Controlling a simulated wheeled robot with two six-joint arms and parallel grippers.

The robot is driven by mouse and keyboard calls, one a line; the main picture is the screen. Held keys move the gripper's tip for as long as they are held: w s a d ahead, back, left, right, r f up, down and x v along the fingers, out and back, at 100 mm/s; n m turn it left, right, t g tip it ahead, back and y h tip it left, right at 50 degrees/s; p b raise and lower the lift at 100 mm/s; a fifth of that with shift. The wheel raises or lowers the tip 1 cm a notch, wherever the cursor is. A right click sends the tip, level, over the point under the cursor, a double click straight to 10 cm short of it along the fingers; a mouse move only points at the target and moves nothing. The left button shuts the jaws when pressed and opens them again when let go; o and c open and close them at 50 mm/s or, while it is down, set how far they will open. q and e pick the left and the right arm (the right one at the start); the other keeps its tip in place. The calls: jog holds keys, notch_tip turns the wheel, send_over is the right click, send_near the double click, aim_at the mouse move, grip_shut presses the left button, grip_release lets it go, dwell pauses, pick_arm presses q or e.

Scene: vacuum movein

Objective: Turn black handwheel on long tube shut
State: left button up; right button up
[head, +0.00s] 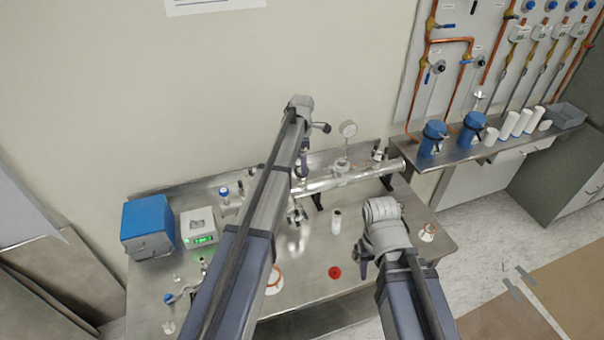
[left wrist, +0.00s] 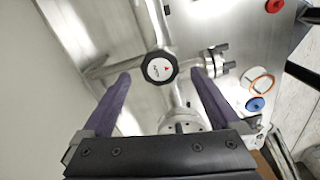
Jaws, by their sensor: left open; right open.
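The black handwheel (left wrist: 160,67) has a white centre disc with a red mark and sits on metal pipework in the left wrist view. My left gripper (left wrist: 161,76) is open, with one purple-grey finger on each side of the handwheel. I see gaps between the fingers and the rim; contact is not visible. In the head view the long metal tube (head: 352,177) lies along the back of the steel bench. My left gripper (head: 303,168) points down by its left part, and my arm hides the handwheel there. My right gripper (head: 364,264) is open and empty above the bench's right side.
A pressure gauge (head: 348,129) rises behind the tube. A white cylinder (head: 337,221) and a red disc-like part (head: 335,272) stand on the bench (head: 315,265). A blue box (head: 147,228) and a white device with a green display (head: 199,228) are at left.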

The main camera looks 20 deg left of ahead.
pick_arm(q)
notch_tip(320, 180, down, 3)
jog(key=shift+r+b, duration=0.15)
jog(key=shift+b, duration=0.7)
pick_arm(e)
notch_tip(320, 180, down, 3)
jog(key=shift+r, duration=0.2)
pick_arm(q)
jog(key=c, duration=1.4)
jog(key=shift+m, duration=0.3)
